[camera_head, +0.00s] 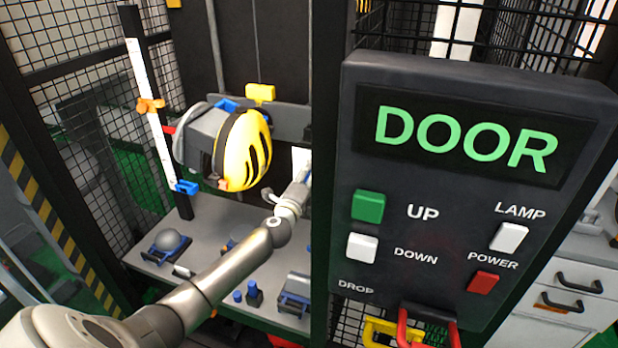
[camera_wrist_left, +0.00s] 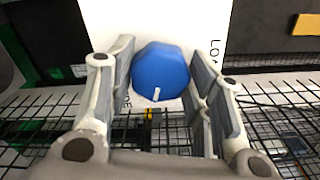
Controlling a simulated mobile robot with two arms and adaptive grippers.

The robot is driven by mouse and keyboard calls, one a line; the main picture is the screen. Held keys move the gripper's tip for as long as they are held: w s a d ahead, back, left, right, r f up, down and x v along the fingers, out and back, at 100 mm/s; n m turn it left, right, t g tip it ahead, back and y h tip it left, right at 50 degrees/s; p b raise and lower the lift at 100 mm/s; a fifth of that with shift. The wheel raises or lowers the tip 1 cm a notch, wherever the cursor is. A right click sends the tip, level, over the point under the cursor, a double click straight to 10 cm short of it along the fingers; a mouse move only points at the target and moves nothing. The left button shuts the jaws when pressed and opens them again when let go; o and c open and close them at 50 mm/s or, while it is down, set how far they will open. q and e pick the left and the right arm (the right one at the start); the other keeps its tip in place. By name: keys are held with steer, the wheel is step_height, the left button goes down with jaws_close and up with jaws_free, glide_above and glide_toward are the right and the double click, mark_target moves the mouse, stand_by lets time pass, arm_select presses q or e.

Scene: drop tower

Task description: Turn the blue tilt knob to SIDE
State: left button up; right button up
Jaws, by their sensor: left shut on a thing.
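The blue tilt knob (camera_wrist_left: 160,68) sits on a white plate (camera_wrist_left: 105,22) in the left wrist view. A short white pointer mark on it points down in that picture. Letters "LO" show on the plate at the right and "DE" at the lower left, both partly covered by my fingers. My left gripper (camera_wrist_left: 160,76) is shut on the knob, one finger on each side. In the head view my left gripper (camera_head: 300,188) reaches the white plate (camera_head: 301,160) beside the dark post, and the knob is hidden there. My right gripper is not in view.
A yellow-black helmet on a headform (camera_head: 243,150) hangs just left of my gripper. A dark control panel (camera_head: 470,190) reading DOOR stands close on the right. Wire mesh (camera_wrist_left: 285,120) lies below the plate. A grey shelf (camera_head: 205,220) holds several small items.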

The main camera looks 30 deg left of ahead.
arm_select(q)
steer(key=m+p, duration=0.1)
steer(key=m, duration=0.5)
steer(key=shift+f, duration=0.1)
steer(key=shift+m, duration=0.4)
steer(key=o, duration=1)
steer(key=v, duration=1.2)
steer(key=shift+s, duration=0.1)
steer(key=shift+f, duration=0.1)
